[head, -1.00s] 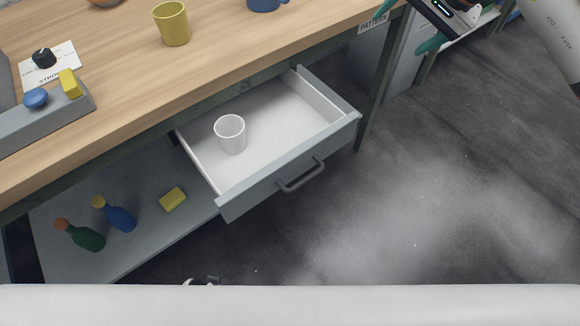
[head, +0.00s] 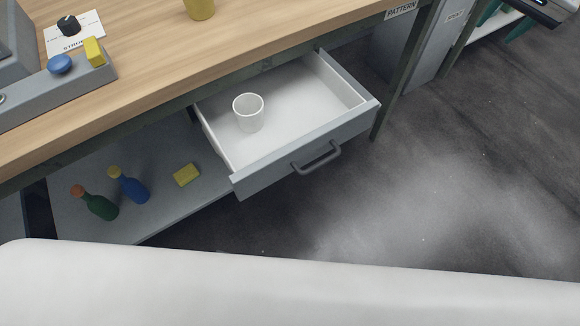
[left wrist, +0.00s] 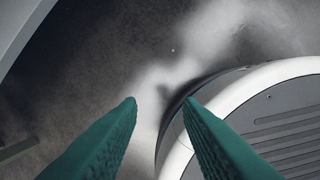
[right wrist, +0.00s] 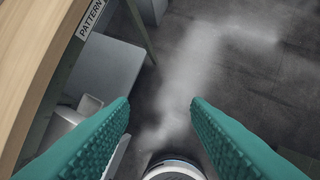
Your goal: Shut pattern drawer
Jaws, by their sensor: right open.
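The grey pattern drawer (head: 305,158) stands pulled out from under the wooden table in the head view. Its dark handle (head: 317,158) is on the front face. A white cup (head: 248,112) stands upright inside the drawer, toward its left. A "PATTERN" label (head: 401,9) is on the table edge to the right of the drawer and also shows in the right wrist view (right wrist: 91,17). My right gripper (head: 507,18) is open and empty at the top right, well apart from the drawer. My left gripper (left wrist: 160,102) is open and empty above the floor, seen only in its wrist view.
A shelf (head: 150,222) below the table holds a green bottle (head: 98,204), a blue bottle (head: 131,187) and a yellow block (head: 187,174). A table leg (head: 405,75) stands right of the drawer. The floor (head: 450,190) in front is clear.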

